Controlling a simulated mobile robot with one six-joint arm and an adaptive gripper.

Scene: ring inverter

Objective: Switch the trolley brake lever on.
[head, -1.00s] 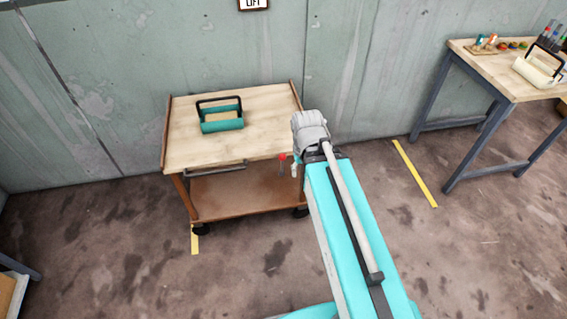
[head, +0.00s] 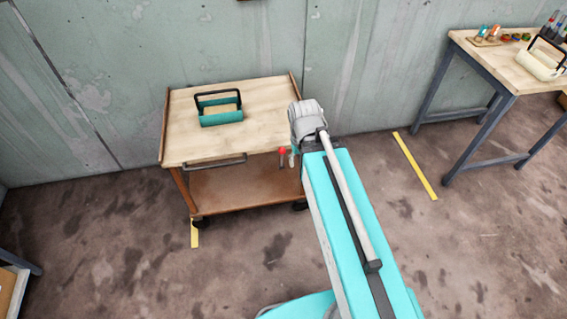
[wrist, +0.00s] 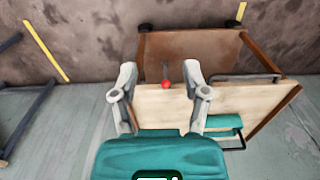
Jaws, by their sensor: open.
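The trolley (head: 240,137) has a pale wooden top, a brown lower shelf and dark casters. Its brake lever (head: 282,151) has a red knob and sits at the front edge, near the right corner. The lever also shows in the wrist view (wrist: 166,83), with its red knob between the two fingers but beyond them. My gripper (wrist: 160,77) is open and empty, its fingers spread either side of the knob in that view. In the head view the gripper is mostly hidden behind my arm, close to the right of the lever. I see no contact with the lever.
A teal tote (head: 221,115) with a black handle stands on the trolley top. A push handle (head: 215,161) runs along the trolley's front edge. A workbench (head: 500,65) with a cream tote (head: 541,66) stands at the right. The floor in front is clear.

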